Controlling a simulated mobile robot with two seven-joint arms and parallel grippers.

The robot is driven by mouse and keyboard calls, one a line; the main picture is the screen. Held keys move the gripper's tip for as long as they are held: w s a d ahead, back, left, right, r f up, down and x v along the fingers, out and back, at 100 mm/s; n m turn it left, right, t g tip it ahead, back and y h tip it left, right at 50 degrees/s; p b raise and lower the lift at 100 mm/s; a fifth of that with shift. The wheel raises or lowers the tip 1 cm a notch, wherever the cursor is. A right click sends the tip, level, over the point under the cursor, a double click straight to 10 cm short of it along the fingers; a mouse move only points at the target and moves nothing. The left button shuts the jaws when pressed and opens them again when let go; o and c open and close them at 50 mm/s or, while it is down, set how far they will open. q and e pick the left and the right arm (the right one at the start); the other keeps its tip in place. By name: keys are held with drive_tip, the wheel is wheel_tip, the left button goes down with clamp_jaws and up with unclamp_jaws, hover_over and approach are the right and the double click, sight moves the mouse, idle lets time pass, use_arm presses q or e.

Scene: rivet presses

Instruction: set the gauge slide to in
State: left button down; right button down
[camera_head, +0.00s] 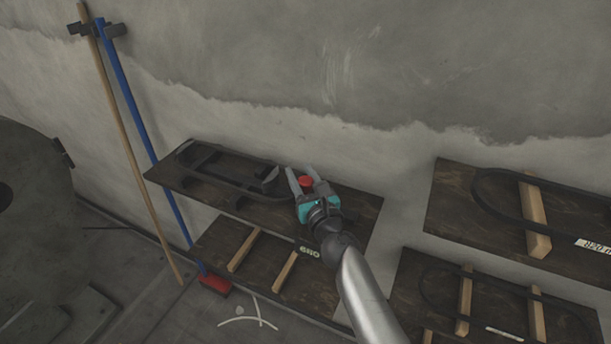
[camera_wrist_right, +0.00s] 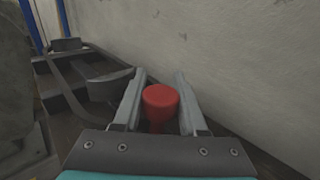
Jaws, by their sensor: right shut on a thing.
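A red knob (camera_head: 306,182), which seems to be the handle of the gauge slide, is between the fingers of my right gripper (camera_head: 300,171) above the upper left shelf. In the right wrist view the red knob (camera_wrist_right: 160,100) stands between the two grey fingers of the gripper (camera_wrist_right: 160,78), which is shut on it. A dark frame (camera_head: 205,154) lies on the shelf to the left of the gripper. It also shows beyond the fingers in the wrist view (camera_wrist_right: 72,82). The gripper hides what is under the knob, so the slide's position cannot be told. My left gripper is not in view.
The upper left shelf (camera_head: 352,205) is dark wood against a grey wall, with a lower shelf (camera_head: 215,240) beneath. More shelves (camera_head: 447,205) with oval bands stand at right. A wooden pole (camera_head: 128,140) and blue broom handle (camera_head: 135,110) lean at left.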

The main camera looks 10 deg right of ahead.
drive_tip(key=shift+c, duration=2.2)
unclamp_jaws()
drive_tip(key=shift+w+a, duration=0.1)
drive_tip(key=shift+a, duration=0.15)
drive_tip(key=shift+d, duration=0.1)
drive_tip(key=shift+s, duration=0.45)
drive_tip(key=s+d, duration=0.1)
drive_tip(key=s, duration=0.7)
drive_tip(key=s+d, duration=0.1)
drive_tip(key=s, duration=0.3)
drive_tip(key=shift+s+d+f+p, duration=0.1)
drive_tip(key=shift+s+d+p, duration=0.2)
drive_tip(key=shift+p, duration=0.1)
drive_tip(key=shift+s+d, duration=0.1)
drive_tip(key=shift+s, duration=0.6)
